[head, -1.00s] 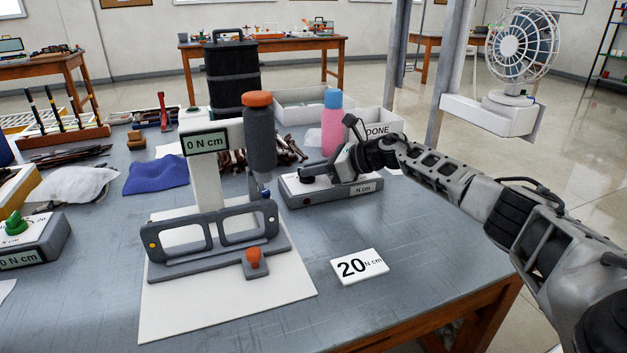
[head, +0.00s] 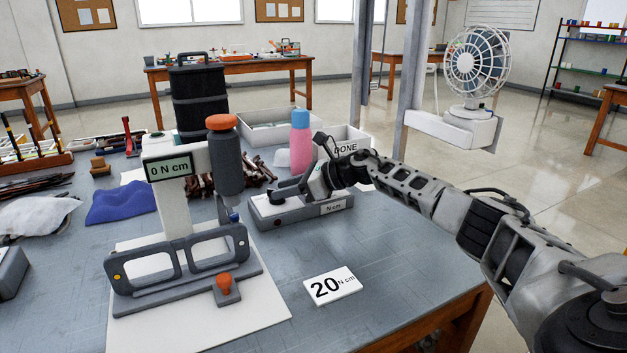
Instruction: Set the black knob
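The black knob (head: 279,196) shows in part on top of a grey and white box (head: 300,212) whose front label reads "N cm"; its number is hidden. My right gripper (head: 305,188) is at the knob from the right, its fingers low over the box. Whether the fingers are open or shut on the knob cannot be made out. My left gripper is out of view.
A pink bottle (head: 301,145) and a "DONE" tray (head: 350,140) stand behind. The table's front right is clear.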

